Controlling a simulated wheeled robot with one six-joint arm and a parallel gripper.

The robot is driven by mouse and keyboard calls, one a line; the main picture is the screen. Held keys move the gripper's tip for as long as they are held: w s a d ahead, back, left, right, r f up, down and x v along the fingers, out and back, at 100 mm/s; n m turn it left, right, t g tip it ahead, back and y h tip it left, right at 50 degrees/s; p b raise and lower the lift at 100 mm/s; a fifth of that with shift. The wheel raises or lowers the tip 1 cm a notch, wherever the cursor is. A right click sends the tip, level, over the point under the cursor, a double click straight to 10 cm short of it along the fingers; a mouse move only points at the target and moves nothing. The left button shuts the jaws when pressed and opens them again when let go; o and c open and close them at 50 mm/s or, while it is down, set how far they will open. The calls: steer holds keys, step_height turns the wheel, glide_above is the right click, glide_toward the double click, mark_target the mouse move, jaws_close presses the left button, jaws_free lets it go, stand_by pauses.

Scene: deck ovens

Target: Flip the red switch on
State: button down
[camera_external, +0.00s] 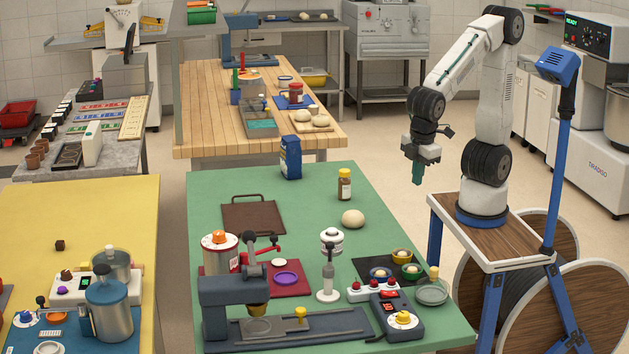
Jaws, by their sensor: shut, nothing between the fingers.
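A white box with several red knobs or switches (372,289) sits near the front right of the green table (295,186). Which of them is the red switch, and its position, are too small to tell. My gripper (417,181) is shut and empty, pointing down beyond the table's right edge. It is well above and behind the white box, apart from everything.
A white stand with a round head (328,266), small bowls on a dark mat (362,262) and a glass bowl (431,294) surround the white box. A grey-blue press (225,307) stands at front left. The table's back right is mostly clear around a dough ball (353,218).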

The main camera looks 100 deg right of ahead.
mark_target(385, 293)
steer(key=w+a+f+m+t, duration=0.1)
steer(key=w+a, duration=0.2)
steer(key=a, duration=0.5)
steer(key=w+a+f+m+t+y, duration=0.1)
steer(key=w+a+m, duration=0.1)
steer(key=a, duration=0.6)
steer(key=w+a+f+m+t, duration=0.1)
steer(key=w+a, duration=0.3)
steer(key=a, duration=0.5)
steer(key=shift+w+f+m+t+y, duration=0.3)
steer(key=shift+f+t, duration=0.05)
steer(key=shift+t, duration=0.15)
steer(key=x, duration=1.4)
